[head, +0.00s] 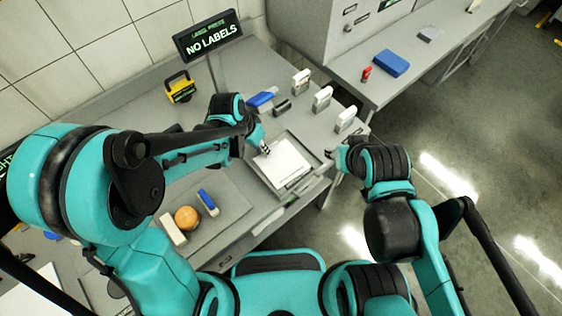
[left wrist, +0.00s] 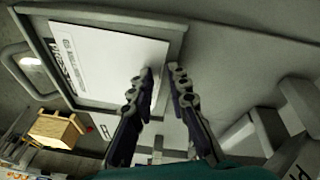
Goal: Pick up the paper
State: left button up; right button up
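The white paper (head: 286,164) lies flat in a shallow grey tray (head: 262,178) near the right end of the bench. In the left wrist view the paper (left wrist: 112,58) fills much of the tray, with black print along its left side. My left gripper (head: 264,146) is over the far edge of the paper. In the left wrist view its fingers (left wrist: 163,73) are apart with nothing between them, and one fingertip overlaps the paper's corner. Whether it touches is unclear. My right gripper (head: 333,154) is just right of the tray, and its fingers are too small to read.
White-and-grey upright items (head: 322,98) stand in a row beyond the tray. A label sign (head: 208,36) reads "NO LABELS" above a yellow-and-black device (head: 180,88). A round orange cheese (head: 187,217) and a blue item (head: 208,202) lie nearer. Floor is open at right.

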pick_arm(q)
grip_shut()
jog(key=shift+r, duration=0.1)
